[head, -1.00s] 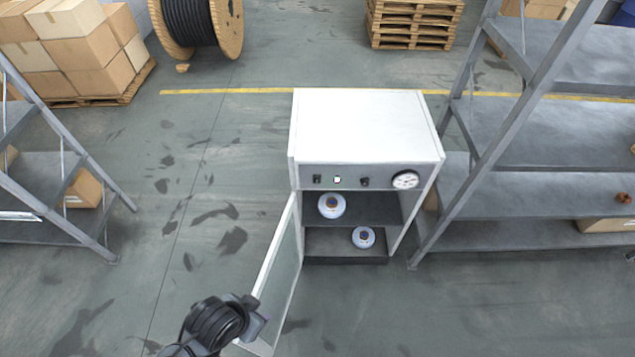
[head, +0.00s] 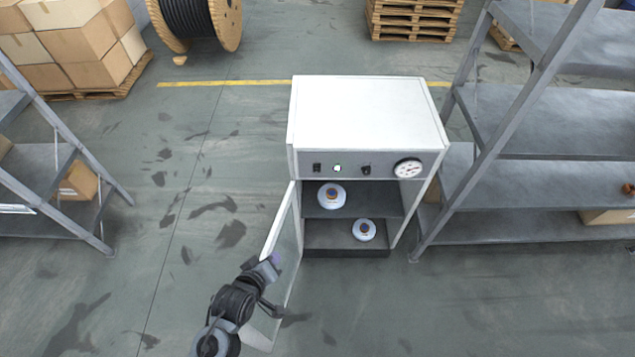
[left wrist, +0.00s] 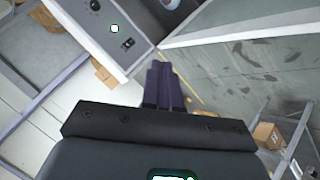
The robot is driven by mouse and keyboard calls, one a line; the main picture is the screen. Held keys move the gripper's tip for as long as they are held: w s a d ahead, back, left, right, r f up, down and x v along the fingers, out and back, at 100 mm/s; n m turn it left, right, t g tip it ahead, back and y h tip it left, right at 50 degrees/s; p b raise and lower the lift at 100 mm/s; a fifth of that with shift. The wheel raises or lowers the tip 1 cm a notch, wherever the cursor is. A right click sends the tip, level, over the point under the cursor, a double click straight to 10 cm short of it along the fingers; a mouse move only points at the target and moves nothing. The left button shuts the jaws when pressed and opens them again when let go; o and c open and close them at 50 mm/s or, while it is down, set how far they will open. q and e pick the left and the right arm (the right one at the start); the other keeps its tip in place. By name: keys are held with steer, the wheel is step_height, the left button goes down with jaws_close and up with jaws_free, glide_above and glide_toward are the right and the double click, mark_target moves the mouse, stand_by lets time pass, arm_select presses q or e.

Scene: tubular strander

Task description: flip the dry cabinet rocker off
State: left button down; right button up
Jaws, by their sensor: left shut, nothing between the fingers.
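The white dry cabinet (head: 365,112) stands on the floor in the middle of the head view. Its grey front panel has a black rocker (head: 317,168) at the left end; the rocker also shows in the left wrist view (left wrist: 128,44). A small lit lamp (head: 337,169) sits beside it, then a black knob (head: 366,170) and a round gauge (head: 408,168). My left gripper (head: 274,261) is shut and empty, below and left of the panel, close to the open door. Its closed fingers (left wrist: 163,72) show in the wrist view, apart from the rocker. My right gripper is out of view.
The cabinet's glass door (head: 285,235) hangs open toward the left front. Two white spools (head: 331,195) (head: 364,230) sit inside. Grey shelving (head: 540,180) stands close on the right, another rack (head: 45,190) on the left. The floor between the left rack and cabinet is clear.

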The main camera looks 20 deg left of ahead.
mark_target(317, 169)
arm_select(q)
steer(key=w+a+f+n+t+y+b, duration=0.1)
steer(key=w+f+n+t+y+b, duration=0.3)
steer(key=w+f+b, duration=0.5)
steer(key=w+a+f+n+t+y+b, duration=0.15)
steer(key=w+f+n+b, duration=0.45)
steer(key=b, duration=0.6)
steer(key=w+d+n+t+y+b, duration=0.1)
steer(key=w+d+n+t+b, duration=0.1)
steer(key=w+b, duration=0.9)
steer(key=shift+w+d+b, duration=0.2)
steer(key=shift+d+b, duration=0.4)
steer(key=shift+b, duration=3.05)
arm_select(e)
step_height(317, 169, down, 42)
arm_select(q)
steer(key=shift+f+y, duration=0.1)
steer(key=shift+y, duration=0.25)
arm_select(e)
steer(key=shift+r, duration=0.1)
arm_select(q)
steer(key=b+x, duration=0.3)
steer(key=x, duration=1.1)
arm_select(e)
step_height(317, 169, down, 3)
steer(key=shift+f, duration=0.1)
